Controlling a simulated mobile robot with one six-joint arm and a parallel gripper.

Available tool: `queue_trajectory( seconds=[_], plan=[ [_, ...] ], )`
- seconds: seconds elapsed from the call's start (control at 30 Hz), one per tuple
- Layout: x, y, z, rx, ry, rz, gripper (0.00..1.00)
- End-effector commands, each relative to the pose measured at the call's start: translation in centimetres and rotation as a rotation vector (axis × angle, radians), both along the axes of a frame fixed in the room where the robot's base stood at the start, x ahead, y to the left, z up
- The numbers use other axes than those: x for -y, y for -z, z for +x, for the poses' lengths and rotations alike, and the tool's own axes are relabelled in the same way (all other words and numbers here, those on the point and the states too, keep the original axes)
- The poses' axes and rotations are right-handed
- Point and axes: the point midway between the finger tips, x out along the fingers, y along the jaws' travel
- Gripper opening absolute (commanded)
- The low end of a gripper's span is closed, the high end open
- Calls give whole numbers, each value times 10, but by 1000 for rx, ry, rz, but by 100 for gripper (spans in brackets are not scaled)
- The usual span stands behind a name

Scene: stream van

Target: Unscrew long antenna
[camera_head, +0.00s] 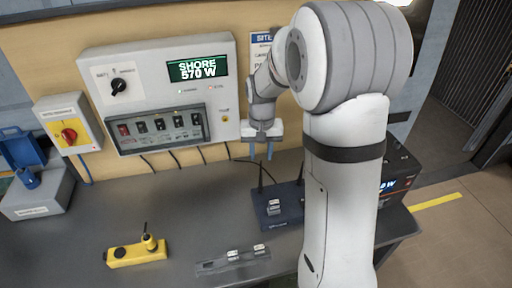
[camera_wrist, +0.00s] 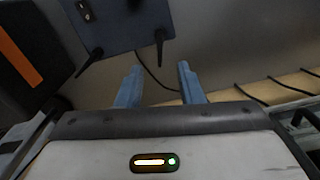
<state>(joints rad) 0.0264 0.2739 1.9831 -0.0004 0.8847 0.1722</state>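A dark blue router box (camera_head: 272,215) with a small white-labelled block on top sits on the bench, below and beyond my gripper. Two thin black antennas rise from its back edge; one antenna (camera_head: 261,176) is clear in the head view, the other is close to my arm. In the wrist view the router (camera_wrist: 125,28) is at the top, with a left antenna (camera_wrist: 90,62) and a right antenna (camera_wrist: 160,48). I cannot tell surely which is longer. My gripper (camera_head: 261,157), with blue fingers (camera_wrist: 158,75), is open and empty above the router, apart from both antennas.
A grey tray (camera_head: 215,267) with labelled slots lies at the front. A yellow holder (camera_head: 120,256) with a short upright black rod stands left. A black box (camera_head: 400,165) is right, partly behind my arm. The wall panel (camera_head: 90,60) is behind; cables hang below it.

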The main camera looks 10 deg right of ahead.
Motion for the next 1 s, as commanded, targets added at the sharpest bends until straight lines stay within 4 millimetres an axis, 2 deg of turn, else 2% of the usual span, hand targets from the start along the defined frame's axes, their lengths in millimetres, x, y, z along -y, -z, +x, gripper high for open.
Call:
queue_trajectory(
  seconds=[0.2, 0.43, 0.8, 1.0],
  plan=[
    [0, 34, -1, -5, -1, 0, 34],
    [0, 60, -1, -2, -1, 0, 34],
    [-1, 66, -1, 0, -2, 0, 34],
    [-1, 66, -1, 0, -2, 0, 17]
  ],
)
